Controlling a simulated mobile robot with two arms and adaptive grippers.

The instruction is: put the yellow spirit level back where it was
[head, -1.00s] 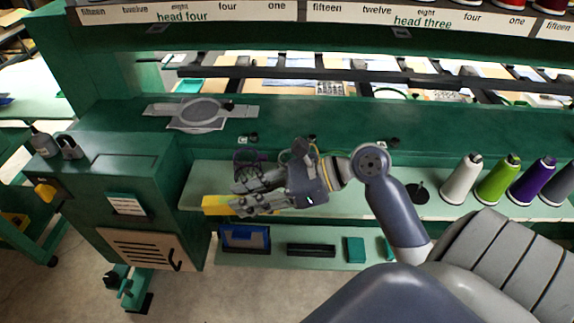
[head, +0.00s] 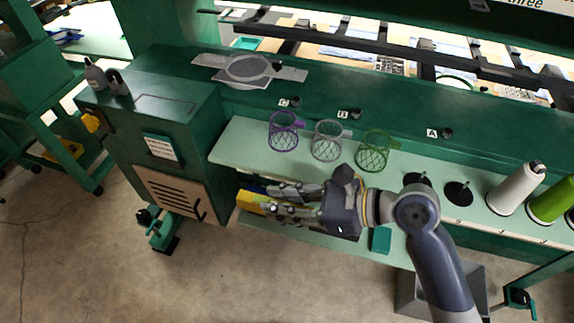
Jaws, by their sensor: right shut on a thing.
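The yellow spirit level (head: 250,201) is in the fingers of my right gripper (head: 276,201). Its bare end sticks out to the left, and the fingers hide the rest. The gripper is shut on it, below the front edge of the upper pale green shelf (head: 235,143) and over or in front of the left part of the lower shelf (head: 292,233). I cannot tell whether the level touches the lower shelf. My left gripper is not in view.
Purple (head: 284,132), grey (head: 327,142) and green (head: 375,151) mesh cups stand on the upper shelf. A green cabinet (head: 165,125) stands close left of the level. A teal box (head: 381,239) is right of the gripper. White (head: 515,188) and green thread cones stand at the right.

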